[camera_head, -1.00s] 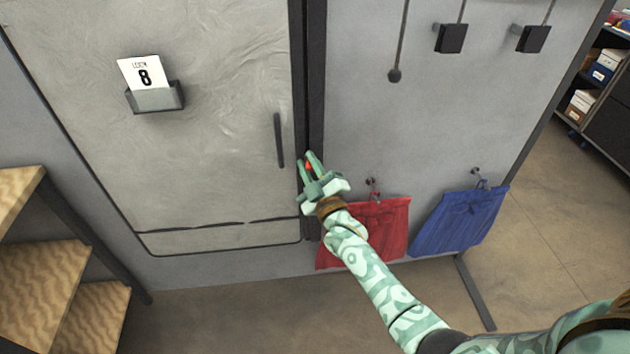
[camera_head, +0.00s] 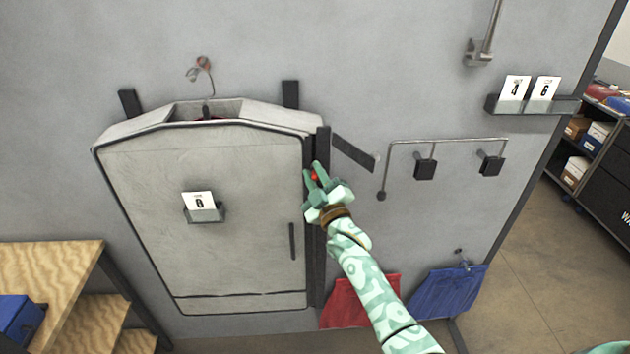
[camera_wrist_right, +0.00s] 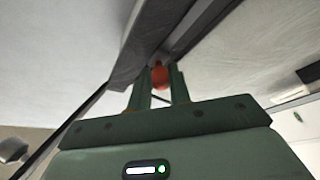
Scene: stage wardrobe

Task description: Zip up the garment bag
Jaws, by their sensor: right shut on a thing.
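The grey garment bag (camera_head: 250,240) hangs against the wall panel, with a number card in a small holder on its front. A dark zip track (camera_head: 318,250) runs down its right edge. My right gripper (camera_head: 316,176) is at the upper part of that track, shut on a red zip pull (camera_head: 314,177). In the right wrist view the round red pull (camera_wrist_right: 160,77) sits between my two green fingers (camera_wrist_right: 159,88), against the dark strip. A dark flap (camera_head: 353,153) sticks out to the right of the track's top.
Wall hooks with black blocks (camera_head: 424,168) are right of the bag. A red cloth bag (camera_head: 345,305) and a blue cloth bag (camera_head: 448,290) hang lower right. A card rack (camera_head: 535,105) is upper right. Wooden steps (camera_head: 60,270) stand at left.

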